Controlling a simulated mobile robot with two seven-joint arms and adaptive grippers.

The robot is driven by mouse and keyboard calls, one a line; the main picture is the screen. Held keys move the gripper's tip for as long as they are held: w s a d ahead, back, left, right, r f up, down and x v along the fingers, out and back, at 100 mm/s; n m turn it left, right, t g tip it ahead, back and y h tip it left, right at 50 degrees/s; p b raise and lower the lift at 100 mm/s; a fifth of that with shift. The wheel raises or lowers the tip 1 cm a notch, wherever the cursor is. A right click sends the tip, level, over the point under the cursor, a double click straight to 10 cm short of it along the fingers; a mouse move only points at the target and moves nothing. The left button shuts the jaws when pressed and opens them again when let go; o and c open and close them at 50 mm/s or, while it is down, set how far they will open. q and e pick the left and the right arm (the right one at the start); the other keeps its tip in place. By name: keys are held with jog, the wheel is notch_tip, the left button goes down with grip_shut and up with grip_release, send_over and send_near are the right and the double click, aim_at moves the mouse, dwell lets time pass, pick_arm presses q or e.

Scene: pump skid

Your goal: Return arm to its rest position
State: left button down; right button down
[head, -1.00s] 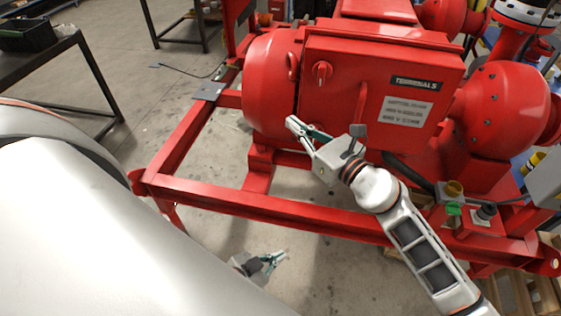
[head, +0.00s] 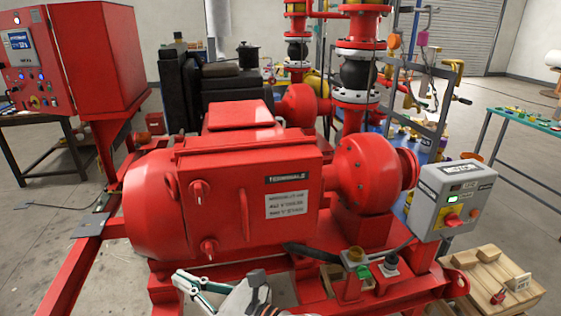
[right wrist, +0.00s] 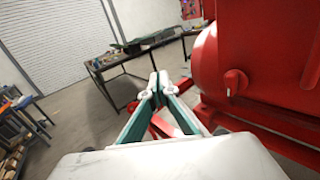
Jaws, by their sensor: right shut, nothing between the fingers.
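My right gripper (head: 190,283) shows at the bottom of the head view, with part of my right arm's pale wrist beside it. It is in front of the red motor housing (head: 150,215) and over the red skid frame (head: 75,270). In the right wrist view the green-sided fingers of the right gripper (right wrist: 158,84) meet at their tips with nothing between them. The red housing fills that view's right side, apart from the fingers. My left gripper is not in view.
The terminal box (head: 250,195) has knobs and a handle facing me. A grey switch box (head: 452,200) stands at right, above a wooden pallet (head: 500,285). A red control cabinet (head: 75,55) is at back left. A dark table (right wrist: 140,60) stands beyond the fingers.

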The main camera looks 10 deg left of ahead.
jog(key=w+d+f+m+t+h, duration=0.35)
jog(key=d+f+m+t, duration=0.2)
jog(key=d+m, duration=0.75)
jog(key=w+d+f+m+t+h, duration=0.35)
jog(key=d+f+m+t, duration=0.2)
jog(key=d+m, duration=0.75)
jog(key=s+d+f+m+g+h, duration=0.3)
jog(key=s+d+f+m+h, duration=0.1)
jog(key=s+d+f+m, duration=0.4)
jog(key=s+d+f+m+g+h, duration=0.3)
jog(key=s+d+f+m, duration=0.5)
jog(key=d+f+m, duration=0.3)
notch_tip(320, 180, down, 4)
jog(key=shift+d+f+m+h, duration=0.1)
jog(key=shift+d+m+h, duration=0.3)
jog(key=shift+d+h, duration=0.35)
